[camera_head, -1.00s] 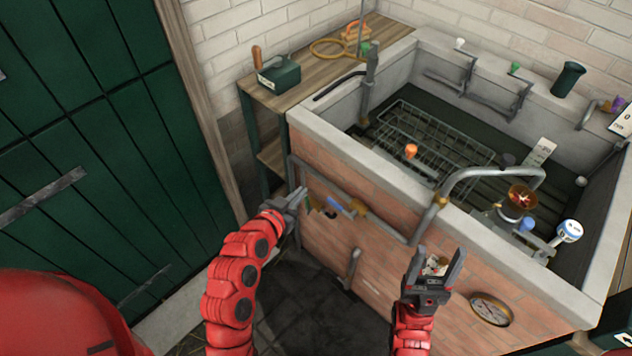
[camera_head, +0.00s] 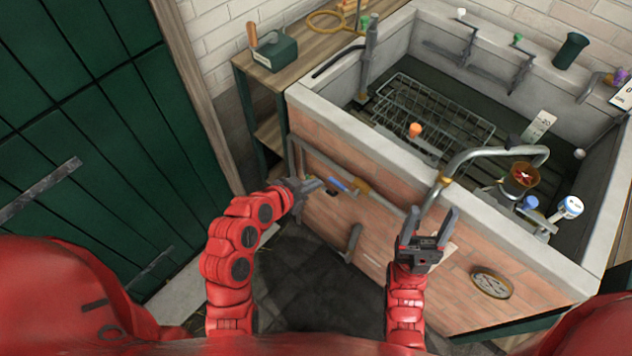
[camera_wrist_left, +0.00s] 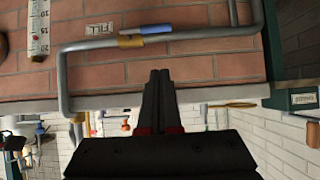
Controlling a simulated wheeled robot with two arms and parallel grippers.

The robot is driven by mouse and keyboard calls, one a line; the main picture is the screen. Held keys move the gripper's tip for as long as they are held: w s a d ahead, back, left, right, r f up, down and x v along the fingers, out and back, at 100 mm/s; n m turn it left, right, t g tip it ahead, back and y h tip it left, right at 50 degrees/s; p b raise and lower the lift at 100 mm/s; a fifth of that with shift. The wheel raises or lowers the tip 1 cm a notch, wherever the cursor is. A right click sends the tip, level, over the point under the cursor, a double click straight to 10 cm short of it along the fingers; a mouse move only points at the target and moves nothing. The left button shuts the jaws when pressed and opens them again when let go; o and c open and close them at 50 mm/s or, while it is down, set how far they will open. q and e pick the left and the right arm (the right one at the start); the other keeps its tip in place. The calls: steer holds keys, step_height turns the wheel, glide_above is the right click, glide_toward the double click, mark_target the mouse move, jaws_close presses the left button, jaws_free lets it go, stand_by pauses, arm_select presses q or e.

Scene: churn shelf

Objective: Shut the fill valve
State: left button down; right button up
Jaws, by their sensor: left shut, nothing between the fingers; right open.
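The fill valve is a brass body with a blue lever (camera_head: 338,184) on the grey pipe along the vat's brick front. In the left wrist view the blue lever (camera_wrist_left: 147,29) lies along the pipe beside the brass body (camera_wrist_left: 130,41), near a small white label (camera_wrist_left: 100,29) that seems to read FILL. My left gripper (camera_head: 314,184) is shut and empty, its tips just left of the lever in the head view. In the wrist view its closed fingers (camera_wrist_left: 160,74) point toward the lever, apparently with a gap. My right gripper (camera_head: 433,222) is open and empty before the brick front.
The pipe (camera_head: 397,209) runs along the brick front and bends up over the vat rim (camera_head: 400,152). A lower grey spout (camera_head: 353,242) sticks out below. A round gauge (camera_head: 491,282) is at right. A wooden shelf (camera_head: 290,85) stands behind left.

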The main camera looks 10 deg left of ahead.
mark_target(330, 176)
arm_select(q)
steer(key=w+d+f+p, duration=0.3)
steer(key=w+f, duration=0.3)
steer(key=f, duration=0.2)
steer(key=shift+d+f+p, duration=0.2)
steer(key=shift+d+p, duration=0.15)
steer(key=shift+d, duration=0.35)
